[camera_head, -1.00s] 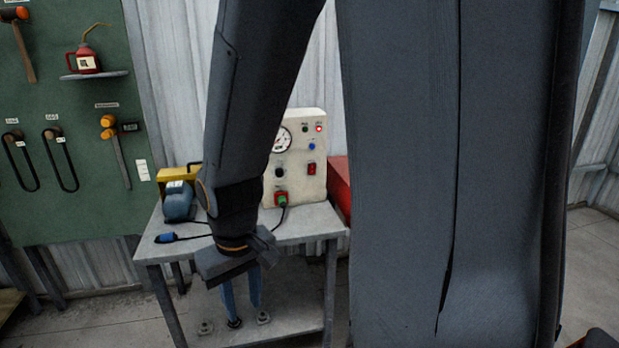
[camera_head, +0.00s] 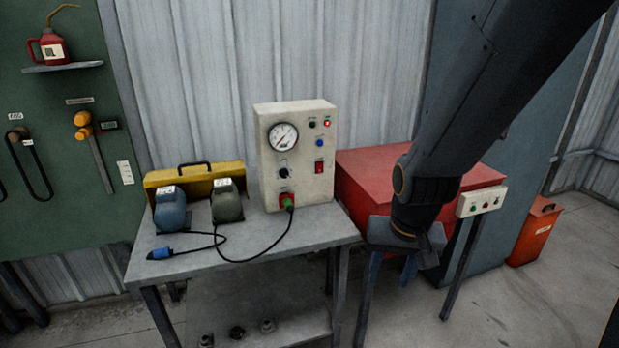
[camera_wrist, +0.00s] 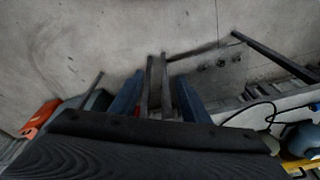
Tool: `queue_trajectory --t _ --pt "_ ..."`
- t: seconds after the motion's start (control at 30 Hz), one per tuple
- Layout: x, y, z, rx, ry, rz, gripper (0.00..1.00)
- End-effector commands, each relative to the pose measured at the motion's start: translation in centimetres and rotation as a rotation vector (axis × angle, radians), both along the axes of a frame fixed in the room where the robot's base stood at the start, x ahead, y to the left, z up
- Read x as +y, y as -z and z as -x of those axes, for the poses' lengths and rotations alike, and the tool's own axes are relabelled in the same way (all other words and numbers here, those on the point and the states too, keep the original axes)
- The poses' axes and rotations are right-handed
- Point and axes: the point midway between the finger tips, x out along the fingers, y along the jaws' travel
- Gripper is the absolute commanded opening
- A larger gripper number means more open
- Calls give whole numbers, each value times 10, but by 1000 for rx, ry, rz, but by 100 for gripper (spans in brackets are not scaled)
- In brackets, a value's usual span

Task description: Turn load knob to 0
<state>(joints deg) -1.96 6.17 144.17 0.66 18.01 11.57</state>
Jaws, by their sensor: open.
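The cream control box (camera_head: 318,160) stands upright on the grey metal table. Its front carries a round gauge, several small lights and buttons, a red switch and a black knob (camera_head: 283,172) with a pale scale around it. The knob's exact setting is too small to read. A red and green socket (camera_head: 287,201) sits below the knob. My gripper (camera_head: 391,270) points down to the right of the table, well apart from the box and knob. In the wrist view its blue fingers (camera_wrist: 158,97) are spread with nothing between them. The knob is not visible there.
The grey table (camera_head: 240,252) holds a blue motor (camera_head: 171,211), a dark grey motor (camera_head: 227,204), a yellow case (camera_head: 190,176) and a cable with a blue plug. A red cabinet (camera_head: 360,170) stands right of the box.

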Motion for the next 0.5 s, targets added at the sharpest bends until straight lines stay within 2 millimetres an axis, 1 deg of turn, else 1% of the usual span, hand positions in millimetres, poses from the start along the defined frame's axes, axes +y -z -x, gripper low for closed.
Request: queue_trajectory --t 0.03,0.07,0.1,0.17,0.2,0.27,0.3,0.37,0.4,0.47,0.5 --pt "8 6 -23 -49 74 -24 42" --pt "13 7 -39 -88 133 -45 42" --pt "20 10 -62 -143 214 -79 42" --pt "32 13 -96 -227 342 -146 42" --pt "40 15 -118 -281 426 -199 42" --pt "53 16 -150 -356 550 -288 42" --pt "62 16 -170 -403 628 -356 42" --pt "76 17 -198 -465 742 -466 42" --pt "85 16 -215 -502 815 -547 42" --pt "100 15 -239 -548 919 -678 42" --pt "110 15 -253 -572 983 -770 42"
